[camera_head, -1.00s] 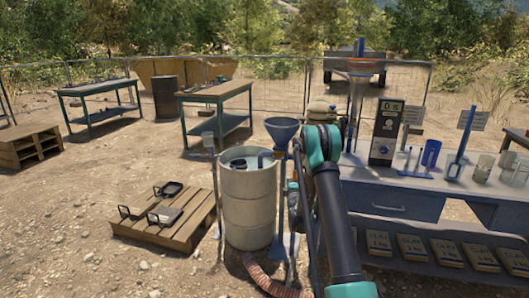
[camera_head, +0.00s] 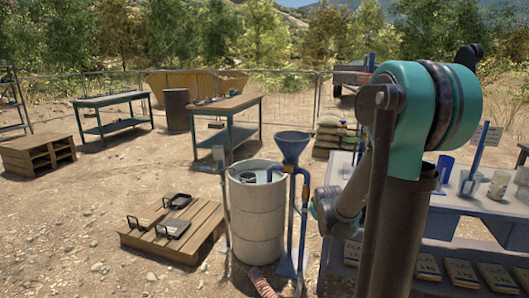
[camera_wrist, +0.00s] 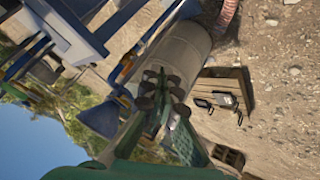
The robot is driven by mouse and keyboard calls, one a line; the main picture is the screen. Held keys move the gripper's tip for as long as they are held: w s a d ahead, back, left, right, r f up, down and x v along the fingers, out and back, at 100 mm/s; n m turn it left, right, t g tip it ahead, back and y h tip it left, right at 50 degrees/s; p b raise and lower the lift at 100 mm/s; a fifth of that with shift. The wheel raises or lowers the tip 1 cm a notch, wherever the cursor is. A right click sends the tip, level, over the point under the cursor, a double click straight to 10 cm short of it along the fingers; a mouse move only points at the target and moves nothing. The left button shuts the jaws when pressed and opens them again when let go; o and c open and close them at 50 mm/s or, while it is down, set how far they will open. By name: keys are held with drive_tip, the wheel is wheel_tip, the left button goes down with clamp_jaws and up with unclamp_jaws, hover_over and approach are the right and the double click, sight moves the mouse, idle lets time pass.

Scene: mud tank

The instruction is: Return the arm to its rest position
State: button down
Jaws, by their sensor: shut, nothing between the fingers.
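My arm (camera_head: 400,130), teal and dark grey, stands folded upright at the right of the head view, in front of the workbench. My gripper (camera_wrist: 158,98) shows in the wrist view with its dark fingertips together and nothing between them. In that view it hangs in the air, with the pale mud tank (camera_wrist: 180,52) behind it. The gripper itself is hidden in the head view. The tank (camera_head: 257,212) stands upright on the ground at the centre of the head view, apart from my arm.
A blue funnel (camera_head: 292,147) on a stand is close beside the tank. A pallet (camera_head: 190,246) with black-handled trays lies left of it. The workbench (camera_head: 465,210) with tools is at the right. Two green-legged tables (camera_head: 228,104) stand behind. Open dirt lies at the front left.

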drive_tip(key=s+f+m+g, duration=0.2)
drive_tip(key=s+m, duration=0.1)
drive_tip(key=s, duration=1)
drive_tip(key=s+a+f+m+g+y, duration=0.1)
drive_tip(key=s+f+m+g, duration=0.1)
drive_tip(key=s, duration=1.1)
drive_tip(key=shift+s+a+f+m+g, duration=0.2)
drive_tip(key=shift+s+f+m+g, duration=0.1)
drive_tip(key=shift+f+m, duration=0.15)
